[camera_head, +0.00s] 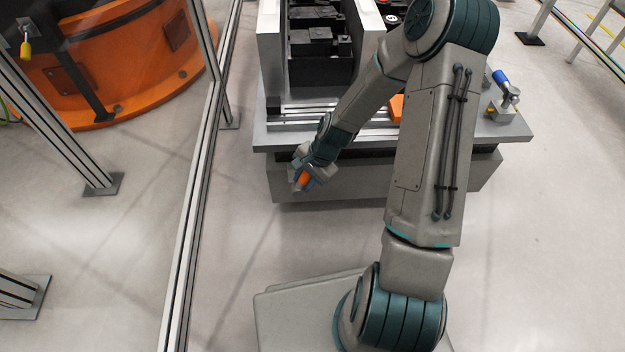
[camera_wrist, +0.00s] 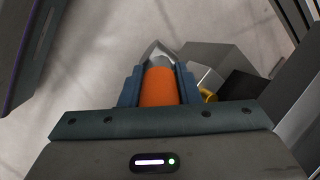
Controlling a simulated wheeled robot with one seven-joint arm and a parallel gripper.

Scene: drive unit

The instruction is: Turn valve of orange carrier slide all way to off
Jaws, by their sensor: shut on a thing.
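My gripper (camera_head: 302,176) is shut on the orange handle (camera_wrist: 158,88) of a valve, at the front left of the grey machine base. The handle also shows at the fingertips in the head view (camera_head: 304,180). In the wrist view the orange grip lies between both fingers, with a bare metal end beyond it. A grey valve body (camera_wrist: 212,62) and a brass-coloured ring (camera_wrist: 207,95) sit to its right. The rest of the valve is hidden. An orange block (camera_head: 396,108), possibly the carrier slide, is partly hidden behind my arm.
A second valve with a blue handle (camera_head: 500,78) stands on the right end of the machine plate (camera_head: 515,128). A fence post (camera_head: 200,190) runs along the left. An orange round base (camera_head: 120,70) lies behind it. The floor in front is clear.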

